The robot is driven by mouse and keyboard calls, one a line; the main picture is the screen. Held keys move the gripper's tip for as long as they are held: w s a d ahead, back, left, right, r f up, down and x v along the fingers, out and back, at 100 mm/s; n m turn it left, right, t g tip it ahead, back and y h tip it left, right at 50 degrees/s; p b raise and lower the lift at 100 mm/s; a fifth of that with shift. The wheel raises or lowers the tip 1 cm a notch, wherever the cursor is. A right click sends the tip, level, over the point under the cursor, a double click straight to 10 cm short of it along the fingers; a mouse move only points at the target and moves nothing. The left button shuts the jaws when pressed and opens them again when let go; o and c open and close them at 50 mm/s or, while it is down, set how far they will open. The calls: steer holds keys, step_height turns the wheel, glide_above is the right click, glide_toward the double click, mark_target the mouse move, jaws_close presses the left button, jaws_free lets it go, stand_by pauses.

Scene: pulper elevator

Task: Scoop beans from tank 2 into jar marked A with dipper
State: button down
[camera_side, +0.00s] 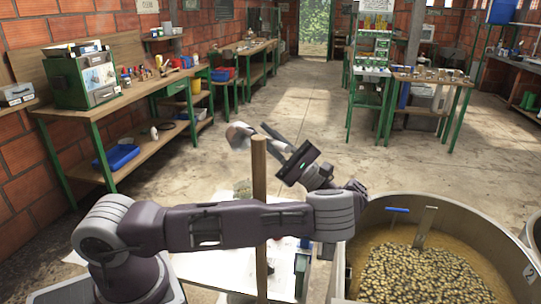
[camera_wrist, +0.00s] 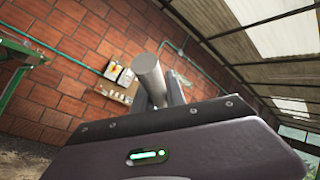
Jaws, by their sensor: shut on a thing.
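My gripper (camera_side: 271,137) is raised above the white table (camera_side: 205,267), left of the tank, with its fingers pointing up and left. It is shut on the dipper (camera_side: 238,136), whose pale, brownish end shows beyond the fingers; the post hides part of the grip. In the wrist view a grey cylindrical part of the dipper (camera_wrist: 149,72) stands between the fingers. I cannot tell whether it holds beans. Tank 2 (camera_side: 350,235), a round metal tub marked 2, stands at the right with beans (camera_side: 420,276) in brownish liquid. I cannot make out a jar marked A.
A metal plate (camera_side: 426,228) and a blue-handled item (camera_side: 397,210) are at the tank's far side. Small dark objects (camera_side: 303,262) stand by the tank.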

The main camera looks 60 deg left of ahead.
steer(key=s+a+r+m+t+h, duration=0.1)
steer(key=a+r+m+t+h, duration=0.1)
steer(key=a+r, duration=0.6)
steer(key=a+r+m+t+h, duration=0.2)
steer(key=a+r+h, duration=0.4)
steer(key=r, duration=0.7)
steer(key=shift+s+a+m+t, duration=0.4)
steer(key=shift+a+t, duration=0.5)
steer(key=shift+a, duration=0.15)
